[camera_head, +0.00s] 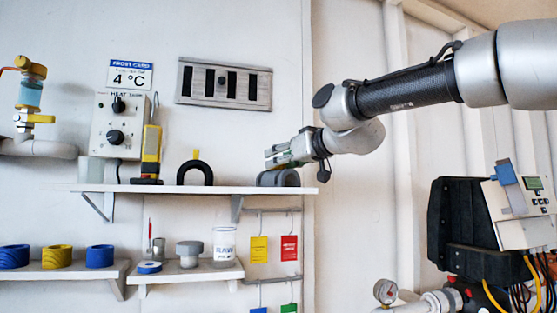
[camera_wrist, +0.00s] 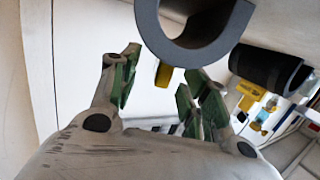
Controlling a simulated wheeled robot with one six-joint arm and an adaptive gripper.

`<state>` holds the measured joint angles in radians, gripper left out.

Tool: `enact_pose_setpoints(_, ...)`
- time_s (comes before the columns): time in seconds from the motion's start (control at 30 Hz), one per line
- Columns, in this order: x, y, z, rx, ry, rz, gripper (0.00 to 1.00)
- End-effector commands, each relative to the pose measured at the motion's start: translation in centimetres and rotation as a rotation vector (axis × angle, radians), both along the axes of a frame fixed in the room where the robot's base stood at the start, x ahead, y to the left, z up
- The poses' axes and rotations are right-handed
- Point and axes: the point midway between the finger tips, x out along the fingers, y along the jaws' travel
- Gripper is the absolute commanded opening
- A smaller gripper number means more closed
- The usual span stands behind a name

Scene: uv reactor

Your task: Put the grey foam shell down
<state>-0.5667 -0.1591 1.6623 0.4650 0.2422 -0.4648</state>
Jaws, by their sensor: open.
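The grey foam shell (camera_head: 279,178) rests on the right end of the upper wall shelf (camera_head: 230,189), arched with its back up. In the wrist view the same shell (camera_wrist: 152,36) fills the top as a thick grey C-shape, partly cut off by the frame edge. My gripper (camera_head: 272,157) is just above the shell in the head view. In the wrist view its green-padded fingers (camera_wrist: 160,78) are spread, with nothing between them. The shell appears clear of the fingers, though the exact gap is hard to judge.
A black shell with a yellow tab (camera_head: 194,174) and a yellow-black device (camera_head: 151,155) stand left on the same shelf. A lower shelf (camera_head: 185,274) holds a white jar (camera_head: 224,245) and a grey part. Yellow and red tags (camera_head: 289,248) hang below. Bare shelf lies between the shells.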

Motion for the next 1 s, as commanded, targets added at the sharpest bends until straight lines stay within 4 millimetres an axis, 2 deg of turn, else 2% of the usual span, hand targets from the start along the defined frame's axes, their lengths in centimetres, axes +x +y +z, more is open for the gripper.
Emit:
enact_pose_setpoints(0.17,-0.5,-0.4,0.6,0.000,-0.002,0.000,0.46)
enact_pose_setpoints(0.5,-6.2,-4.9,1.7,0.002,-0.004,-0.001,0.46)
enact_pose_setpoints(0.7,-8.6,-6.8,2.2,0.001,-0.002,-0.001,0.46)
enact_pose_setpoints(1.0,-9.3,-7.4,2.2,0.000,0.000,0.000,0.46)
